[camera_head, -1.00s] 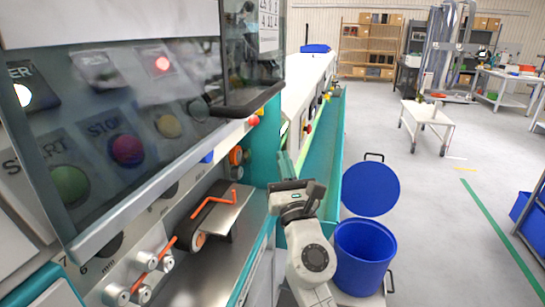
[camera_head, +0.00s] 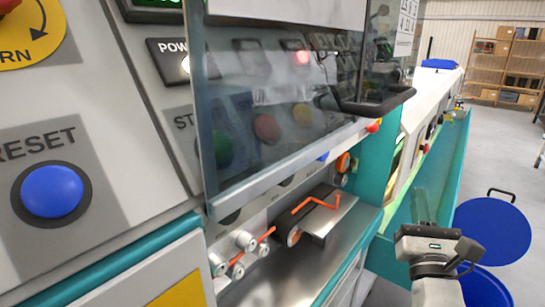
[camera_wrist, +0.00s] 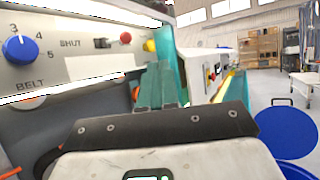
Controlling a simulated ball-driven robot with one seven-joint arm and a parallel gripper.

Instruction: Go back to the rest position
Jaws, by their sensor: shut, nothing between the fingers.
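My gripper (camera_head: 424,190) is at the lower right of the head view, its teal fingers pointing up, shut and empty. In the wrist view the fingers (camera_wrist: 158,72) show side by side, with nothing held between them. My gripper stands in front of the teal side of the machine, to the right of the metal work shelf (camera_head: 335,255), and appears clear of it.
The machine's panel fills the left, with a blue reset button (camera_head: 52,191) and a tilted clear guard (camera_head: 275,110). Orange cable (camera_head: 315,203) runs by the rollers. A blue drum (camera_head: 484,289) and its blue lid (camera_head: 492,232) are right of my arm. Open floor (camera_head: 505,145) lies beyond.

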